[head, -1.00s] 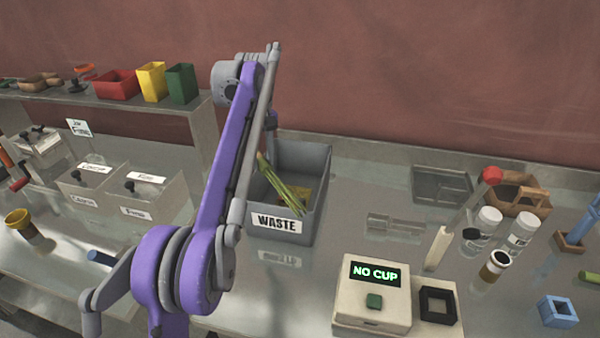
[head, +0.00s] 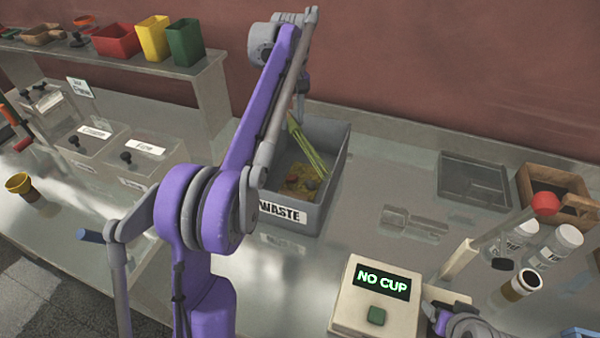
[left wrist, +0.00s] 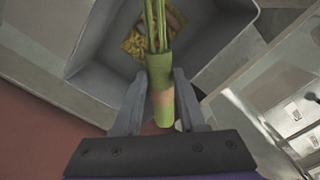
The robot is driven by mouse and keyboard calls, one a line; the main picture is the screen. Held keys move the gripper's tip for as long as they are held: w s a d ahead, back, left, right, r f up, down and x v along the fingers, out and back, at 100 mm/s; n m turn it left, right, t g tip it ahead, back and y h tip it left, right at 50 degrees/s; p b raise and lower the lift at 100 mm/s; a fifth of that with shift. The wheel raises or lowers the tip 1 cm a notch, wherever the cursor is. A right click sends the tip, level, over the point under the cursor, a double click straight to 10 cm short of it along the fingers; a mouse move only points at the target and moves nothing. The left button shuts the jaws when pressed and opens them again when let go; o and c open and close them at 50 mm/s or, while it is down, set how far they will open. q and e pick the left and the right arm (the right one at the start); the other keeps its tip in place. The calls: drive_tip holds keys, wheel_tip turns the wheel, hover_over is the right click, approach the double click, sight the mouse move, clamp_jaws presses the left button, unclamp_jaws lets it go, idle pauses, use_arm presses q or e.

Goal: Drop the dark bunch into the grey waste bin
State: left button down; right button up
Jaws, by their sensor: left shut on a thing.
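A green bunch of stalks (head: 310,150) hangs tilted over the grey waste bin (head: 334,178); it looks green rather than dark. The left wrist view shows the bunch (left wrist: 162,85) between the fingers of my left gripper (left wrist: 158,98), which is shut on its thick end. The stalks point into the bin (left wrist: 222,52). I cannot tell whether their tips touch what lies inside. In the head view my left gripper (head: 298,103) is partly hidden behind its own arm. A grey part at the bottom right looks like my right arm; its fingers cannot be made out.
Yellowish scraps (head: 297,187) lie on the bin floor. A machine reading NO CUP (head: 375,300) stands in front of the bin. A shallow grey tray (head: 474,182), a wooden box (head: 557,190) and white-capped jars (head: 567,238) are to the right. Lidded containers (head: 143,155) stand left.

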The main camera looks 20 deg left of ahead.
use_arm(q)
drive_tip(key=shift+w+f, duration=0.15)
drive_tip(key=shift+f, duration=0.9)
drive_tip(key=shift+c, duration=2)
unclamp_jaws()
drive_tip(key=shift+r, duration=0.1)
drive_tip(key=shift+r, duration=3.7)
